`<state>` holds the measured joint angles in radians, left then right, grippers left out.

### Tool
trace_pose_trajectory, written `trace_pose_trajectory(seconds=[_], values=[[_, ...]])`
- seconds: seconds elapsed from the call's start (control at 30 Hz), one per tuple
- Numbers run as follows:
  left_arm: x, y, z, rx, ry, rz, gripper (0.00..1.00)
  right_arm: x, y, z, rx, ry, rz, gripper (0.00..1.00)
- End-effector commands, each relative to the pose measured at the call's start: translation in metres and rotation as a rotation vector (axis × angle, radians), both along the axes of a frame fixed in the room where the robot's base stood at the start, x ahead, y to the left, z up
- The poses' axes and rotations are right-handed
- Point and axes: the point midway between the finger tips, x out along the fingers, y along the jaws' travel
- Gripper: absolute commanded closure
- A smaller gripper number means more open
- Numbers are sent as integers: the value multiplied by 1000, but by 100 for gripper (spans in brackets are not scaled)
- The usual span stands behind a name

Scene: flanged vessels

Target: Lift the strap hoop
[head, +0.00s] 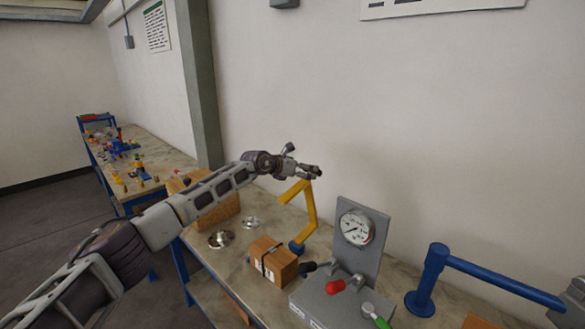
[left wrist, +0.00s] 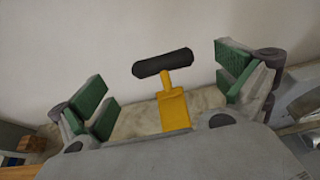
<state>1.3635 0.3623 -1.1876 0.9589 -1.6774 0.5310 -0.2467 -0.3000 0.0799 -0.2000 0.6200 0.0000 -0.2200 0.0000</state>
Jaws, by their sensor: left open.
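My left gripper (head: 312,172) is up and behind the block, at the top of a bent yellow bar (head: 309,215). In the left wrist view its green-padded fingers (left wrist: 163,88) are spread wide. A black crossbar handle (left wrist: 163,64) on the yellow bar shows between them, and I see no contact.
The yellow bar rises from a blue base (head: 297,247). A grey gauge panel (head: 362,240) with a red knob (head: 335,287) stands right of the block. A blue post with a rail (head: 430,275) is further right. Metal flanged discs (head: 221,239) lie left of the block.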

Motion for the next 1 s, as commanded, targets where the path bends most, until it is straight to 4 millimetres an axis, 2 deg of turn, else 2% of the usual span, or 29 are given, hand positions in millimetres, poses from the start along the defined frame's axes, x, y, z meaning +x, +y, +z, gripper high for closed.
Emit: trace_pose_trajectory(seconds=[0.6, 1.0], values=[[-31, 25, 16, 0, 0, 0, 0, 0, 0, 0, 0, 0, 0, 100], [-39, 31, 20, 0, -1, 1, 0, 0, 0, 0, 0, 0, 0, 100]])
